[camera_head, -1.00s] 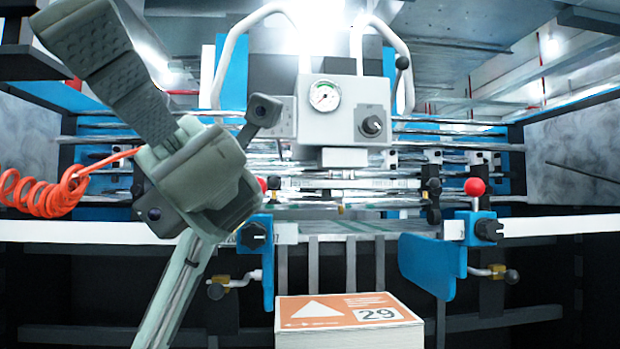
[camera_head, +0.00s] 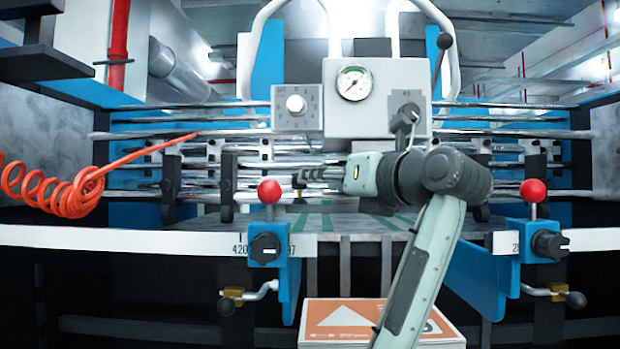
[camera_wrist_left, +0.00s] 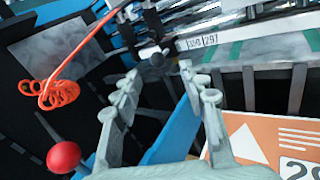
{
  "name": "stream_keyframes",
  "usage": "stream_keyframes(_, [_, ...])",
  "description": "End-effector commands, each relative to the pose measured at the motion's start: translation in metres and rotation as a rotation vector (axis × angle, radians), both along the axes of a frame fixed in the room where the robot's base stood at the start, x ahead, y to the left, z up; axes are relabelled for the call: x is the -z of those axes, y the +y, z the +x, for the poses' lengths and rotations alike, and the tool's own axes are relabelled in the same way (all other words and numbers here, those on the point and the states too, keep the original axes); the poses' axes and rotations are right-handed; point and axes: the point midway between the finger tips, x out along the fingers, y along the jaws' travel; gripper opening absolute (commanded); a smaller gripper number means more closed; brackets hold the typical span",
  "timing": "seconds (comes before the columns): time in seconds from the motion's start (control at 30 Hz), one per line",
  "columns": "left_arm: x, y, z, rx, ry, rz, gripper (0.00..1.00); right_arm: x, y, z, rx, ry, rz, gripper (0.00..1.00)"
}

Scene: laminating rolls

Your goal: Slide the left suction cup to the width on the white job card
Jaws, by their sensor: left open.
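My left arm crosses the right middle of the head view. Its gripper (camera_head: 318,175) is at the back rails, its tip pointing left. In the left wrist view the two fingers of my left gripper (camera_wrist_left: 160,76) are spread and hold nothing. A dark knobbed part (camera_wrist_left: 155,60) on the rail, which looks like the left suction cup, lies just beyond the fingertips; I cannot tell whether they touch it. A white scale (camera_wrist_left: 205,41) marked 350 and 297 runs to its right. I cannot make out a white job card. My right gripper is not in view.
Red-knobbed blue side guides stand at left (camera_head: 288,262) and right (camera_head: 490,262) of the front white strip (camera_head: 120,238). An orange-topped stack (camera_head: 335,318) lies between them. An orange coiled hose (camera_head: 62,195) hangs at left. The gauge box (camera_head: 345,110) is above.

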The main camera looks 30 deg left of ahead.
Motion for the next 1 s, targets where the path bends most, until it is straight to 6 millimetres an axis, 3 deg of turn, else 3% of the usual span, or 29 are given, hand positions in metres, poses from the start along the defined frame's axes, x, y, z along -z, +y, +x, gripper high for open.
stream_keyframes(0.4, [-0.002, 0.057, 0.024, -0.007, -0.002, 0.004, 0.43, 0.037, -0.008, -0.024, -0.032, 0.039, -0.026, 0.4])
stream_keyframes(0.77, [-0.001, 0.064, 0.027, -0.005, -0.004, 0.003, 0.43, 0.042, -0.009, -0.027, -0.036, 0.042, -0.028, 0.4])
stream_keyframes(1.0, [-0.001, 0.063, 0.027, -0.005, -0.004, 0.003, 0.15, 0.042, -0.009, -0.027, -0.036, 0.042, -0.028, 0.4])
